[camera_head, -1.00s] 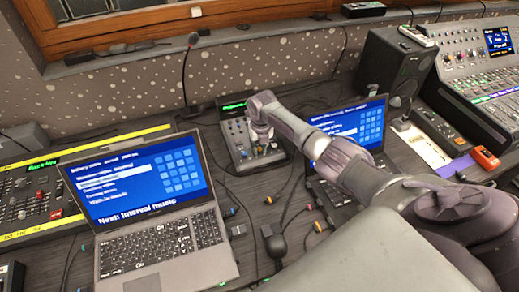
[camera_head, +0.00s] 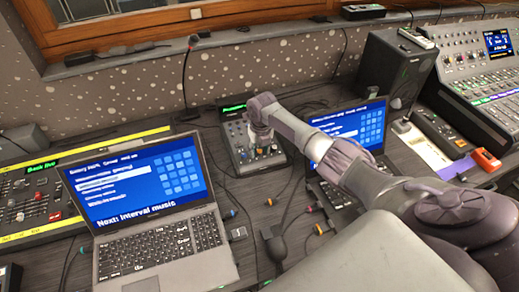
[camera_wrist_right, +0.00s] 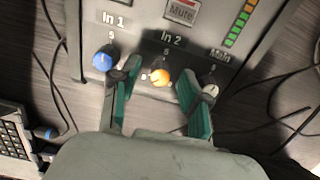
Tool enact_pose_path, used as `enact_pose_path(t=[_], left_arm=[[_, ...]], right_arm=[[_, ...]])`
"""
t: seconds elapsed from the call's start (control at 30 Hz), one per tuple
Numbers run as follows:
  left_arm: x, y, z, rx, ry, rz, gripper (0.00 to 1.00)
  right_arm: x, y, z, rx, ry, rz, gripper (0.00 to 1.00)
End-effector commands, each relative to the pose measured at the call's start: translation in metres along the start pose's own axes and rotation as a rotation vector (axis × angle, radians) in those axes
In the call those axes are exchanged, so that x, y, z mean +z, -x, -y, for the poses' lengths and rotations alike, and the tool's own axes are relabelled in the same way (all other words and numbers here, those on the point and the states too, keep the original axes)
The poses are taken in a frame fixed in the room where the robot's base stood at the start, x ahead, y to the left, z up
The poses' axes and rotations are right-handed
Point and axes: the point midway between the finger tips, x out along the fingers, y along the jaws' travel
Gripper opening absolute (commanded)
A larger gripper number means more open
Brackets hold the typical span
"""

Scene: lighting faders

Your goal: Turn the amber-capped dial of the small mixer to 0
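The small mixer (camera_head: 235,142) stands at the back middle of the desk, with a green-lit display at its top. In the right wrist view its amber-capped dial (camera_wrist_right: 160,77) sits under the label In 2, with a "5" above it and a "0" at its left. A pale pointer mark on the cap seems to face left, near the 0. My right gripper (camera_wrist_right: 157,80) is open, its green-padded fingers on either side of the amber dial. I see gaps beside the cap; contact is unclear. In the head view my right gripper (camera_head: 262,145) hides part of the mixer. My left gripper is not in view.
A blue dial (camera_wrist_right: 105,58) sits left of the fingers and a grey Main dial (camera_wrist_right: 209,88) sits close by the right finger. A laptop (camera_head: 150,210) stands left of the mixer, another laptop (camera_head: 352,125) right. Cables lie on the desk in front.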

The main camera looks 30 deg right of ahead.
Motion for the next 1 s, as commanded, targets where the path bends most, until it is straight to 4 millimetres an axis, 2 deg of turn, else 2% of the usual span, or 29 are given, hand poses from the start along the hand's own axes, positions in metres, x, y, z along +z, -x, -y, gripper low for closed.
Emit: enact_pose_path(t=[0.23,0.37,0.47,0.8,1.0], left_arm=[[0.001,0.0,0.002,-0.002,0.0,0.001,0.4],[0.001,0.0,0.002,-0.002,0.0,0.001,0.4],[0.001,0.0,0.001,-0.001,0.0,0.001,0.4],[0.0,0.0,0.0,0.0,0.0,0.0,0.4],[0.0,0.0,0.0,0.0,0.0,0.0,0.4]], right_arm=[[0.0,0.001,0.0,0.0,-0.001,0.001,0.47],[0.001,0.01,0.001,0.0,-0.001,0.003,0.47],[0.001,0.026,0.001,-0.001,0.0,0.004,0.47],[0.001,0.096,0.001,-0.001,0.0,0.003,0.47],[0.001,0.117,0.0,0.0,-0.001,0.002,0.47]])
